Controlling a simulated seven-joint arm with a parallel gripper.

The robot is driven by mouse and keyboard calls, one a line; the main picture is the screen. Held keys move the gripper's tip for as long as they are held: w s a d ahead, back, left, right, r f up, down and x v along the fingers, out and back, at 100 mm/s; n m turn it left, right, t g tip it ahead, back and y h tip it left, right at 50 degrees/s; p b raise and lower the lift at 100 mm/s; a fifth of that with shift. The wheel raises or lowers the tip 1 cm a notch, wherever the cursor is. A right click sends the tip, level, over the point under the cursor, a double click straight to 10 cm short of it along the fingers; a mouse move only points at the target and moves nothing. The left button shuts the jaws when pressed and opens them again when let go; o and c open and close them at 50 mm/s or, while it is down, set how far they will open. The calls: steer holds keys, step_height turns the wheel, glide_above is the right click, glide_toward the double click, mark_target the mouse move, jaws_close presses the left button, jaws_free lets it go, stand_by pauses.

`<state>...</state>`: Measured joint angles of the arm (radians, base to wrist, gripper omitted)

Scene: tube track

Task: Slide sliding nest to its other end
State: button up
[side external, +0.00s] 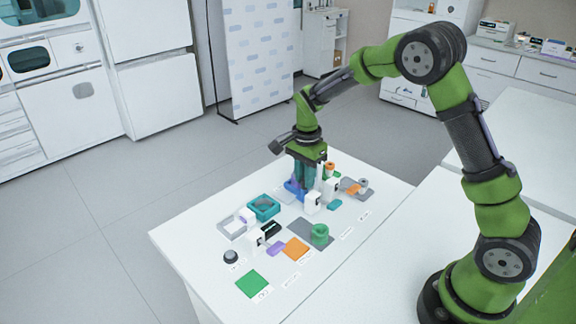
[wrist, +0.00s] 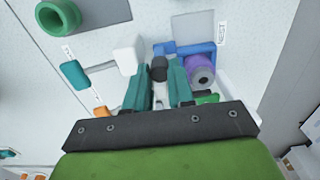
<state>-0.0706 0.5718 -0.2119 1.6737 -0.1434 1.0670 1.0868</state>
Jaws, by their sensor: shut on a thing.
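The sliding nest (wrist: 190,48) is a blue frame beside the printed NEST label in the wrist view. A purple round piece with a dark centre (wrist: 201,70) sits against the nest. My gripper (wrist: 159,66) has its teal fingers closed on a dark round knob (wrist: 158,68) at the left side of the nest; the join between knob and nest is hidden. In the side external view my gripper (side external: 304,186) points down at the table, and the blue nest (side external: 292,187) shows just left of the fingers, partly covered.
A pale grey plate (wrist: 193,27) lies beyond the nest. A white block (wrist: 128,55) stands left of the fingers.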

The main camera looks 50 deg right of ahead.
steer(key=shift+a, duration=1.8)
steer(key=o, duration=0.6)
steer(key=shift+o, duration=0.2)
steer(key=shift+r, duration=0.1)
step_height(320, 180, up, 5)
steer(key=shift+f, duration=0.1)
